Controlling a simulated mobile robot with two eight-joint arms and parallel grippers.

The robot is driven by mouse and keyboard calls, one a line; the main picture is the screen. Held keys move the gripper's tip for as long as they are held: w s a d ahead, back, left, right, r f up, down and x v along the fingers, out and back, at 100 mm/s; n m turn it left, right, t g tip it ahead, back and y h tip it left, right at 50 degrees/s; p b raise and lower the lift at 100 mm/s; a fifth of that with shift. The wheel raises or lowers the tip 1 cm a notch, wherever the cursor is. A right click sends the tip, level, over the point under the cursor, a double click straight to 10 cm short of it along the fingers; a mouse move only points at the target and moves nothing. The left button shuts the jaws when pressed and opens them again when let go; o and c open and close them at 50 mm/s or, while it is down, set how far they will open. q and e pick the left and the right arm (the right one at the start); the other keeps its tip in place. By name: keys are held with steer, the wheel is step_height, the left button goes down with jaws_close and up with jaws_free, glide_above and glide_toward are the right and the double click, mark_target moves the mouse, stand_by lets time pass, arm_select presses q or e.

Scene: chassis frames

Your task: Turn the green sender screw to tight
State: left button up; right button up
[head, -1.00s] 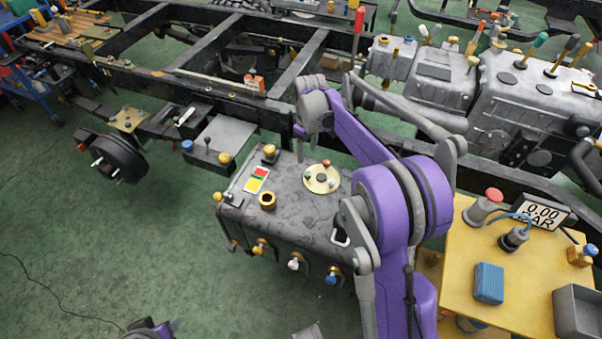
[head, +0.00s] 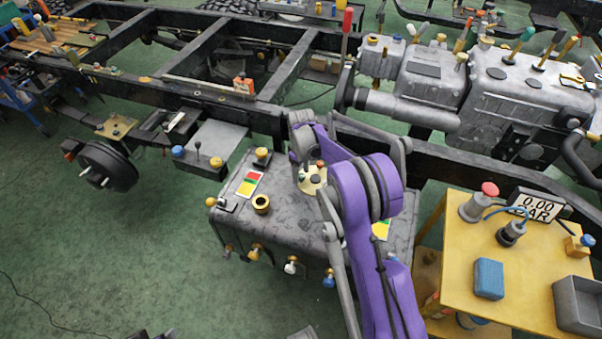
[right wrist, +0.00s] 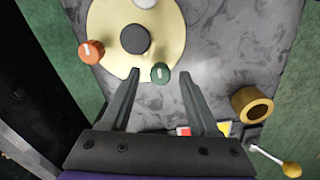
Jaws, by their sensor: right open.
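The green sender screw (right wrist: 160,73) is a small round knob with a pale mark on its top. It sits at the edge of a round cream-coloured sender plate (right wrist: 114,31), on top of a grey mottled tank (head: 290,222). My right gripper (right wrist: 160,81) is open, with its fingertips on either side of the green screw and visible gaps to it. In the head view my right arm hides part of the plate (head: 307,187) and tank. What may be my left gripper (head: 150,335) barely shows at the bottom edge; its jaws cannot be read.
An orange screw (right wrist: 91,51) and a dark central cap (right wrist: 135,39) are on the plate. A brass filler neck (head: 262,203) and a red-yellow-green card (head: 249,184) are on the tank. A yellow table (head: 455,275) with a gauge (head: 538,204) stands right. Green floor lies open left.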

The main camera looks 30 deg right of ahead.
steer(key=shift+f, duration=0.2)
steer(key=shift+c, duration=0.2)
jaws_close()
